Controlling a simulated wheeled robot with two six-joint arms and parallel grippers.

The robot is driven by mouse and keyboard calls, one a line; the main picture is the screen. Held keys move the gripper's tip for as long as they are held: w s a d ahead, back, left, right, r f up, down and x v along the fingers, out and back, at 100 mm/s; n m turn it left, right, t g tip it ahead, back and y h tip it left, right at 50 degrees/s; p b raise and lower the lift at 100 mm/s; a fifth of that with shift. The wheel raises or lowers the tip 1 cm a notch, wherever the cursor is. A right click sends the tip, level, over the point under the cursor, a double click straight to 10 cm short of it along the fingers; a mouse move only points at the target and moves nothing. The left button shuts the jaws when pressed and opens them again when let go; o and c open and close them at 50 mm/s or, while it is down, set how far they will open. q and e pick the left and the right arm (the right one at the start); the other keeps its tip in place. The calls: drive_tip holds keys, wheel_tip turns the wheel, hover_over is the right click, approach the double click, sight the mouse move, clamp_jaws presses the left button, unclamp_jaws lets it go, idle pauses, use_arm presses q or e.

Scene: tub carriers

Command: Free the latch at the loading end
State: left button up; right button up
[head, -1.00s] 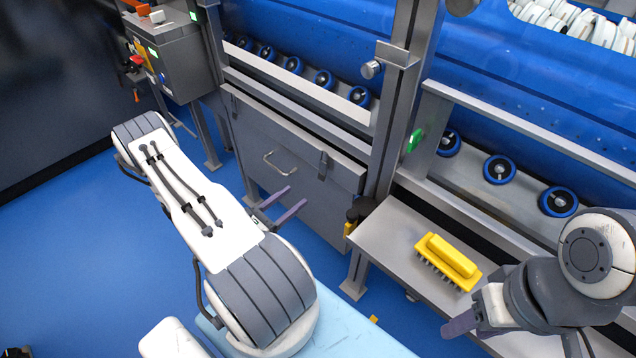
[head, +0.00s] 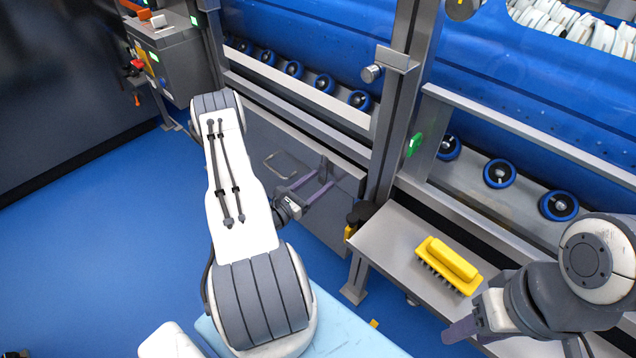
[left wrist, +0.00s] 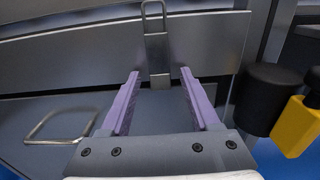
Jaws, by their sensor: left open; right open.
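The latch (head: 323,163) is a grey strap on the upper edge of the grey front panel (head: 262,135) below the conveyor. In the left wrist view the latch (left wrist: 156,45) has a wire loop at its top and a plate hanging down. My left gripper (head: 327,178) is at the panel, open and empty. In the left wrist view its purple fingers (left wrist: 159,74) stand on either side of the line of the latch, just below it. I cannot tell whether they touch it. My right gripper (head: 462,328) is open at the lower right, away from the latch.
A bent handle (left wrist: 58,127) is on the panel left of the latch. A black cylinder (left wrist: 272,98) and a yellow part (left wrist: 296,126) stand close on the right. A yellow brush (head: 449,265) lies on the steel shelf (head: 385,238). Blue floor is free at left.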

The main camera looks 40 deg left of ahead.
sight(321, 180)
use_arm(q)
drive_tip(key=shift+c, duration=0.3)
clamp_jaws()
drive_tip(key=shift+s+r+g+p, duration=0.15)
drive_tip(key=shift+r+g+p, duration=0.2)
drive_tip(key=shift+p, duration=0.5)
drive_tip(key=r+g+p, duration=0.1)
drive_tip(key=g+p, duration=0.1)
drive_tip(key=p, duration=0.2)
drive_tip(key=s+r+g+p, duration=0.1)
drive_tip(key=g+p, duration=0.2)
drive_tip(key=p, duration=0.1)
drive_tip(key=s+r+g+p, duration=0.1)
drive_tip(key=g+p, duration=0.2)
drive_tip(key=p, duration=0.1)
drive_tip(key=shift+a+r+y, duration=0.1)
drive_tip(key=shift+y, duration=0.2)
drive_tip(key=shift+s+r+g+p, duration=0.1)
drive_tip(key=shift+r+g+p, duration=0.4)
drive_tip(key=shift+g, duration=0.55)
drive_tip(key=shift+r+g+p, duration=0.15)
drive_tip(key=shift+g+p, duration=0.5)
drive_tip(key=shift+g, duration=0.4)
drive_tip(key=shift+s+r+g+p, duration=0.1)
drive_tip(key=shift+r+g+p, duration=0.4)
drive_tip(key=shift+g, duration=0.55)
drive_tip(key=shift+f, duration=0.15)
